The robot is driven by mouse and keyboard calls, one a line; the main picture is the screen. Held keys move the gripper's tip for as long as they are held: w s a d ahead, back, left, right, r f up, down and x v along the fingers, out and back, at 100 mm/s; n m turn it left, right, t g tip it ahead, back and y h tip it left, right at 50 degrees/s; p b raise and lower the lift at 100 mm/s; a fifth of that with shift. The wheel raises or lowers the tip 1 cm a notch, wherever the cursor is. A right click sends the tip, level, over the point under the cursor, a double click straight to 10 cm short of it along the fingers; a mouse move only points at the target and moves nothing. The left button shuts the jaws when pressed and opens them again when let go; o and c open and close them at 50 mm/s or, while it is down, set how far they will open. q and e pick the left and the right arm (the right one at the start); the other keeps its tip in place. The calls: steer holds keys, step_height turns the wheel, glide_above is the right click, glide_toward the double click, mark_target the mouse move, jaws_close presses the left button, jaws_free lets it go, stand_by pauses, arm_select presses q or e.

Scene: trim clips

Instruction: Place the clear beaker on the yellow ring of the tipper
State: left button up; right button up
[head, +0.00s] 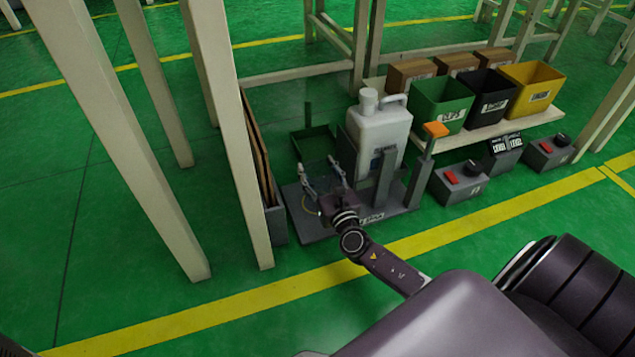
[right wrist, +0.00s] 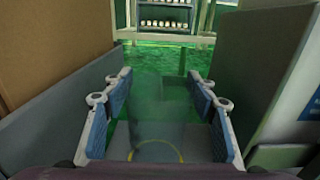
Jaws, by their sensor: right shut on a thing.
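The tipper holds a white jug (head: 379,135) between grey posts, above a flat grey base (head: 300,228). A thin yellow ring (head: 309,207) lies on the base, left of the jug; it also shows low between the fingers in the right wrist view (right wrist: 158,161). My right gripper (head: 322,178) is over the ring area, its fingers spread around the clear beaker (right wrist: 155,122) and shut on it. The beaker is almost invisible, with only a faint outline. I cannot tell whether its bottom touches the base. My left gripper is not in view.
A grey bin with upright brown boards (head: 256,150) stands close to the left of my gripper. An orange-topped post (head: 436,129) rises at the right of the tipper. Green, black and yellow bins (head: 531,87) stand on a shelf behind; control boxes (head: 458,182) lie right.

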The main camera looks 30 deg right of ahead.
mark_target(313, 170)
step_height(313, 170, down, 4)
steer(key=b, duration=0.2)
steer(key=shift+b, duration=0.35)
steer(key=shift+r, duration=0.15)
steer(key=o, duration=1.5)
steer(key=p+v, duration=0.4)
steer(key=v, duration=0.8)
steer(key=shift+p, duration=0.35)
